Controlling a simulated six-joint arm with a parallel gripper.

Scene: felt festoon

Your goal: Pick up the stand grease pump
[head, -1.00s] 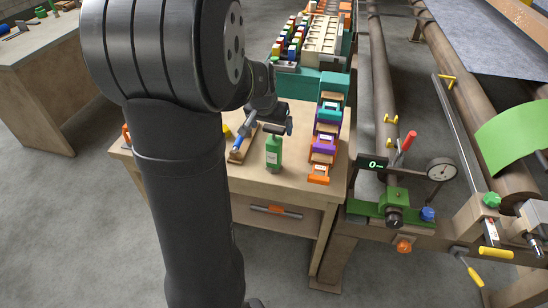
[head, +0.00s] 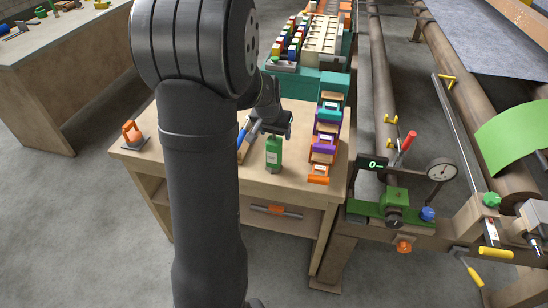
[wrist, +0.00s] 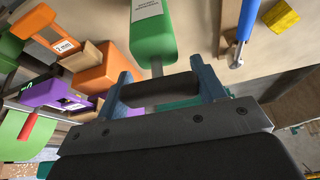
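The stand grease pump (head: 273,156) is a green upright body with a white label, standing near the front of the wooden bench. In the wrist view its green body (wrist: 152,38) is at the top, with a pale rod leading to a dark crossbar handle. My gripper (wrist: 165,88) is at that handle, with its two blue-grey fingers spread apart and the handle lying between them, one finger near each end. I cannot make out firm contact at the ends. In the head view my gripper (head: 277,126) is just above the pump and hides its top.
A stack of orange, purple and teal bins (head: 321,150) stands close right of the pump. A blue-handled tool (head: 244,138) lies to its left, near a yellow block (wrist: 281,16) in the wrist view. An orange item (head: 132,133) sits at the bench's left corner. A roller machine (head: 395,205) stands right.

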